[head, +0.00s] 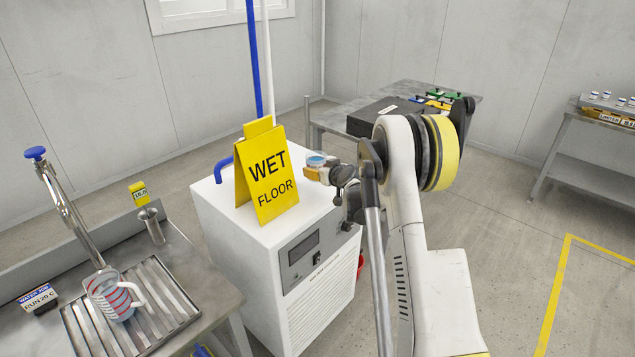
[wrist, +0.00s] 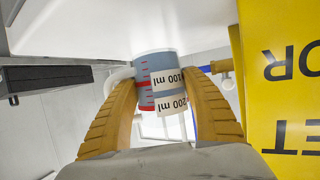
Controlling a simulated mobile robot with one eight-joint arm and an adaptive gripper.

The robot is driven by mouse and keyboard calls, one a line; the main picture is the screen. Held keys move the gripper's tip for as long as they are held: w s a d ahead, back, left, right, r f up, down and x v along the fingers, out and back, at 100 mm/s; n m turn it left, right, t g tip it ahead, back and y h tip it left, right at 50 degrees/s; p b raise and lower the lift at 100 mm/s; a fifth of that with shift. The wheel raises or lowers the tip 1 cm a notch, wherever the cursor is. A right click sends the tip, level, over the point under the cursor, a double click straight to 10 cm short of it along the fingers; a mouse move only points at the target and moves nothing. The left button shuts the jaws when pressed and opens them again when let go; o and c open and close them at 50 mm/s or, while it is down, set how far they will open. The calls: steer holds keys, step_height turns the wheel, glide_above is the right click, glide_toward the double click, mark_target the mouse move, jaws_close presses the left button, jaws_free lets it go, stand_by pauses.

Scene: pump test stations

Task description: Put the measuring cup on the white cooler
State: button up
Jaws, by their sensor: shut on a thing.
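The measuring cup (wrist: 157,82) is held between the two tan fingers of my gripper (wrist: 172,78). It has a blue-grey wall, red marks, white "100 ml" and "200 ml" labels and a white handle on the left in the wrist view. In the head view the cup (head: 316,159) shows small at my gripper (head: 327,172), by the far right edge of the white cooler (head: 240,235). The cooler's white top (wrist: 100,28) also fills the upper wrist view, close to the cup. I cannot tell whether they touch.
A yellow wet-floor sign (head: 268,175) stands on the cooler, just left of my gripper. A clear jug with red stripes (head: 112,298) stands on the drain rack (head: 163,317) at the lower left. A black case (head: 377,118) lies on the back table.

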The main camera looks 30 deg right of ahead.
steer(key=shift+f+b, duration=0.75)
steer(key=shift+f, duration=1.1)
steer(key=shift+f, duration=0.15)
steer(key=o, duration=1.4)
steer(key=shift+c, duration=0.2)
